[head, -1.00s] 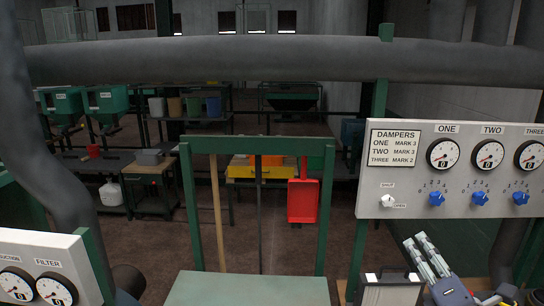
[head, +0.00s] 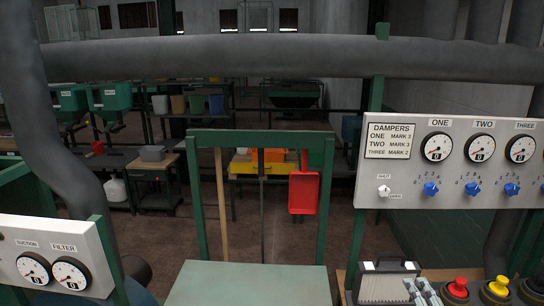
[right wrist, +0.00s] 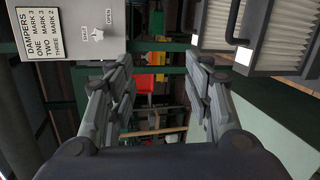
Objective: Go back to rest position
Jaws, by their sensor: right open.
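My right gripper (head: 421,288) is at the bottom edge of the head view, below the dampers panel (head: 400,180) and just right of a grey ribbed case with a handle (head: 385,284). In the right wrist view its two fingers (right wrist: 155,80) are spread apart with nothing between them. The panel (right wrist: 65,25) shows at that view's upper left, and ribbed cases with dark handles (right wrist: 275,40) at its upper right. My left gripper is not in view.
A green frame (head: 192,200) with a red dustpan (head: 303,192) rises behind a pale green top (head: 245,285). A thick grey pipe (head: 220,60) crosses above. A gauge panel (head: 85,245) is at left.

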